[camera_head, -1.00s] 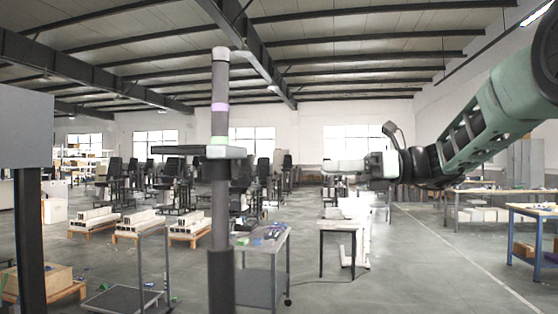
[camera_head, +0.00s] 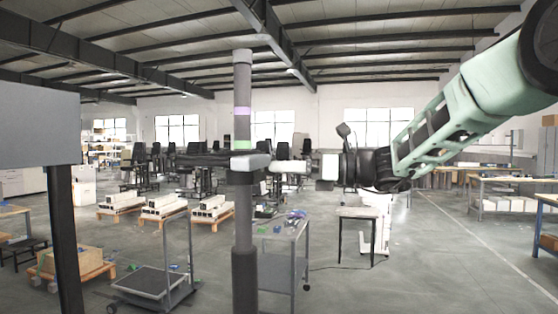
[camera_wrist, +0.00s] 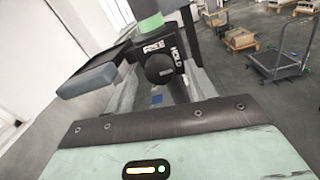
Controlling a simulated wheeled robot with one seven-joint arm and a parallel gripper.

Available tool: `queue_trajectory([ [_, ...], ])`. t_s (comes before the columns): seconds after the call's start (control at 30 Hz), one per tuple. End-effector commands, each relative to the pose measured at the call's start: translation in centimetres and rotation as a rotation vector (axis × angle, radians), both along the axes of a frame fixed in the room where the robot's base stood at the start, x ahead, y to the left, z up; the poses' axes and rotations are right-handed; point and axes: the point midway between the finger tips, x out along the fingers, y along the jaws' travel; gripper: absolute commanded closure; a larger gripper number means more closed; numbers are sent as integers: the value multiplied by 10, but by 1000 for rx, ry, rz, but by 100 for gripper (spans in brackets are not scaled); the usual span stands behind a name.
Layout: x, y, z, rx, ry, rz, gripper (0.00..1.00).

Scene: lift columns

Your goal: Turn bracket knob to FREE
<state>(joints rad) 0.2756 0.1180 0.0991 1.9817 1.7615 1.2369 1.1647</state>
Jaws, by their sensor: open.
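A grey upright column (camera_head: 244,215) with purple and green bands stands in the middle of the head view. A bracket (camera_head: 250,162) sits on it just under the green band. In the wrist view the bracket's round black knob (camera_wrist: 160,69) faces me, with FREE printed above it and HOLD to its right. The knob's pointer is too small to read. My gripper (camera_head: 287,167) is level with the bracket, close to its right side, and open. In the wrist view its fingers (camera_wrist: 163,92) reach toward the knob from below. Contact cannot be told.
A dark flat arm (camera_head: 196,160) extends left from the bracket. A grey panel on a post (camera_head: 40,125) stands at the left. A cart (camera_head: 285,258) with small items is right of the column; a low trolley (camera_head: 155,282) is left. Open floor lies to the right.

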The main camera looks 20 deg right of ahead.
Motion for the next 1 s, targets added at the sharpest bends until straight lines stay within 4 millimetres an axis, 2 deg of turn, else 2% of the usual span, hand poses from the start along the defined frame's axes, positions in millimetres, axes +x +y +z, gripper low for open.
queue_trajectory([
  [0.2,8,14,0,0,0,1,45],
  [0.47,9,15,-1,0,0,0,45],
  [0.5,9,15,-1,0,0,0,47],
  [0.63,9,15,0,0,0,0,84],
  [0.67,9,15,0,0,0,0,89],
  [1.0,9,15,-3,-20,-28,-1,89],
])
